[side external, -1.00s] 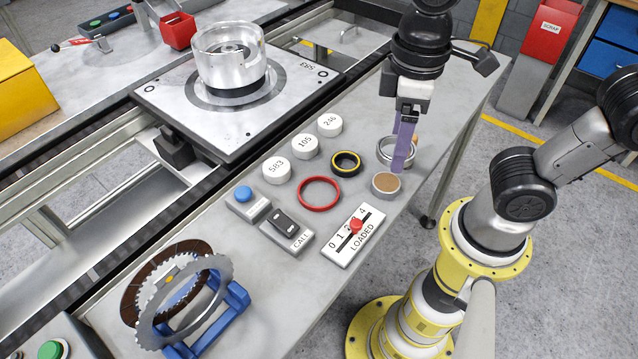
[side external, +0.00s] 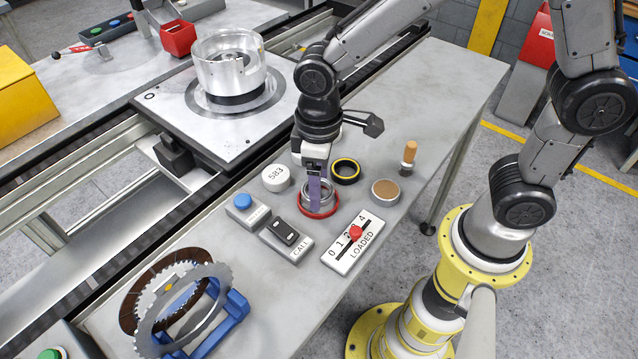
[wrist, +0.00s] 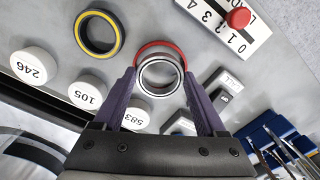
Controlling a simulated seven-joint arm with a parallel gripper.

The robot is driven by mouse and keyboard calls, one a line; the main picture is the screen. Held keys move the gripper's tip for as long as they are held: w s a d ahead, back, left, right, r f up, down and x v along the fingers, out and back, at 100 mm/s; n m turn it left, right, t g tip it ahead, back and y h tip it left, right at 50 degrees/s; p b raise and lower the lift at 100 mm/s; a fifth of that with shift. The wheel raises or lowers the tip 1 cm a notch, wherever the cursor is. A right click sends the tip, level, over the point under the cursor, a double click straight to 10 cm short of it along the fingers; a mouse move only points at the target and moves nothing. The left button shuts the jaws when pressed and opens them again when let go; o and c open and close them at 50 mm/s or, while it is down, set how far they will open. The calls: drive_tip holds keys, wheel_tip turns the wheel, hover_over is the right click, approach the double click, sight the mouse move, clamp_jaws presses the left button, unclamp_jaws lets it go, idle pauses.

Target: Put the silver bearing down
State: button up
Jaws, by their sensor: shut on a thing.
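My gripper (side external: 316,199) is shut on the silver bearing (side external: 329,192), a shiny ring held level between the two purple fingers. The bearing is over the red ring (side external: 319,214) on the bench, beside the white 583 puck (side external: 276,178). In the wrist view the bearing (wrist: 160,93) sits between the fingertips (wrist: 160,75), with part of the red ring (wrist: 161,45) showing past its rim. I cannot tell whether the bearing touches the red ring or hangs slightly above it.
A black-and-yellow ring (side external: 346,170), a brown-topped disc (side external: 385,191) and a wooden-handled tool (side external: 409,154) stand to the right. The bench's far right is clear.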

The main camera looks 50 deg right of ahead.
drive_tip(key=shift+f, duration=0.4)
drive_tip(key=shift+s+f, duration=0.1)
drive_tip(key=shift+f, duration=0.6)
drive_tip(key=o, duration=1.6)
drive_tip(key=shift+f, duration=0.1)
drive_tip(key=shift+c, duration=0.2)
wheel_tip(320, 180, up, 12)
drive_tip(key=s+d+r+m+t, duration=0.4)
drive_tip(key=s+d+m+t, duration=0.1)
drive_tip(key=s+d, duration=0.7)
drive_tip(key=shift+s+d+m+t, duration=0.15)
drive_tip(key=shift+d+m+t, duration=0.15)
drive_tip(key=shift+d, duration=0.4)
